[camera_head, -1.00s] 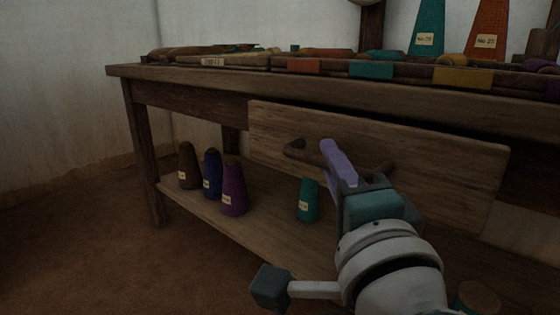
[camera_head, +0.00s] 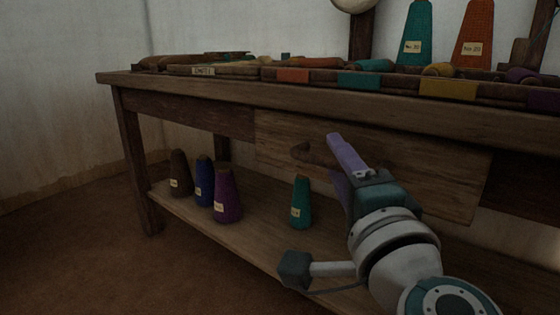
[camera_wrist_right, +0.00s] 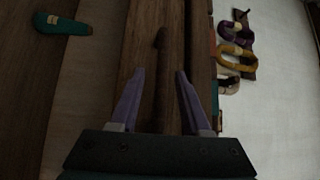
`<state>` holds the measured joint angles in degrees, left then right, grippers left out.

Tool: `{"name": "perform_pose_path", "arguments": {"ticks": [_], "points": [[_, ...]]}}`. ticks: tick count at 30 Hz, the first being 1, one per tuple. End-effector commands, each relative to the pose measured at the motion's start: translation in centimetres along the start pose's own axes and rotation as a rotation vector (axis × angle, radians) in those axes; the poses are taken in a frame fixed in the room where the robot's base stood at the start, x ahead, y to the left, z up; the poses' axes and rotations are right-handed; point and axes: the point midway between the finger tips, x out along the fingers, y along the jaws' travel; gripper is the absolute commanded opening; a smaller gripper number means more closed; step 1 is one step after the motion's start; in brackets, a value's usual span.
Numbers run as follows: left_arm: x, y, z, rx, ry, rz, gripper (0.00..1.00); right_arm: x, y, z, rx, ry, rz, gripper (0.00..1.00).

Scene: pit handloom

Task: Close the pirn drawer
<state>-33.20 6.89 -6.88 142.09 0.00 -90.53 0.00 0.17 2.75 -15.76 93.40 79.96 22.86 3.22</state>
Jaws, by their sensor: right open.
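The pirn drawer is a wide wooden front (camera_head: 430,195) under the tabletop. Its left end looks about level with the table's apron; whether a small gap is left I cannot tell. Its brown bar handle (camera_head: 304,151) shows at the left, the rest hidden behind my right gripper. My right gripper (camera_head: 345,155), with lilac fingers, is open in front of the drawer at the handle. In the right wrist view the handle (camera_wrist_right: 161,50) runs between the open fingers (camera_wrist_right: 157,78), with a gap on each side. My left gripper is not in view.
The wooden table (camera_head: 180,88) carries a tray of pirns with coloured labels and tall teal (camera_head: 417,35) and orange (camera_head: 474,35) cones. Several cones stand on the lower shelf, including a purple one (camera_head: 227,195) and a teal one (camera_head: 301,203). The floor (camera_head: 90,240) at left is clear.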

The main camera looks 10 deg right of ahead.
Motion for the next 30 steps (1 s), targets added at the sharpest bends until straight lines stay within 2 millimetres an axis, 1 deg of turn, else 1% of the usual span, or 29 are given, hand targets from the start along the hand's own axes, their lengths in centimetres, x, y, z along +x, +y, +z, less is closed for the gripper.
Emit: {"name": "perform_pose_path", "arguments": {"ticks": [4,7,15,18,21,24,30], "points": [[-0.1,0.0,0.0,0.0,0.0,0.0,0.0,-0.2,0.0,0.0,0.0,-0.001,0.0,0.47],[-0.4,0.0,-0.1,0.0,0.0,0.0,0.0,-1.2,-0.1,0.0,-0.002,-0.001,0.002,0.47],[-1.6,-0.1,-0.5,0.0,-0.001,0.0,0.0,-6.6,-0.1,0.0,-0.003,-0.002,0.004,0.47],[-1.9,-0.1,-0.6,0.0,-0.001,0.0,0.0,-8.3,-0.1,0.0,-0.002,-0.002,0.004,0.47],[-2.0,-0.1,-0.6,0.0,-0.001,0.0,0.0,-9.4,-0.1,0.0,0.0,-0.002,0.002,0.47],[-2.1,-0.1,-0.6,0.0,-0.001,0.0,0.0,-9.9,0.0,0.0,-0.001,0.0,0.0,0.47],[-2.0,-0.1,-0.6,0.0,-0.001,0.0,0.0,-10.0,0.0,0.0,0.0,0.0,-0.001,0.47]]}}
